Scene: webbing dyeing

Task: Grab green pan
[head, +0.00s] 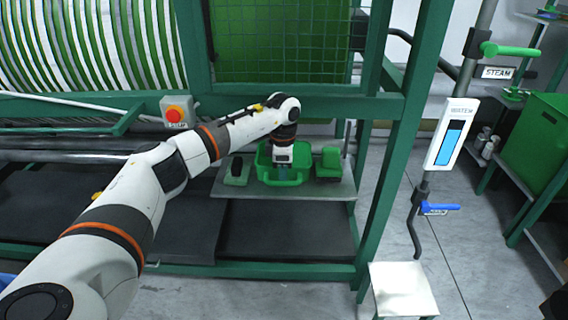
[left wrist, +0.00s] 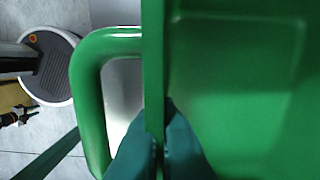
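The green pan (head: 266,172) sits on a grey shelf inside the green machine frame. My left gripper (head: 281,177) comes down from above into the pan area in the head view. In the left wrist view, the pan's green wall (left wrist: 154,60) runs between the two teal fingertips (left wrist: 156,140), which press close on both sides of it. The pan's loop handle (left wrist: 88,90) is left of the fingers, and the pan's inside (left wrist: 240,80) is on the right. My right gripper is in neither view.
A dark green item (head: 237,171) lies left of the pan and a green block (head: 328,163) right of it on the shelf (head: 300,196). A green post (head: 385,150) stands to the right. A white stool (head: 402,290) stands on the floor.

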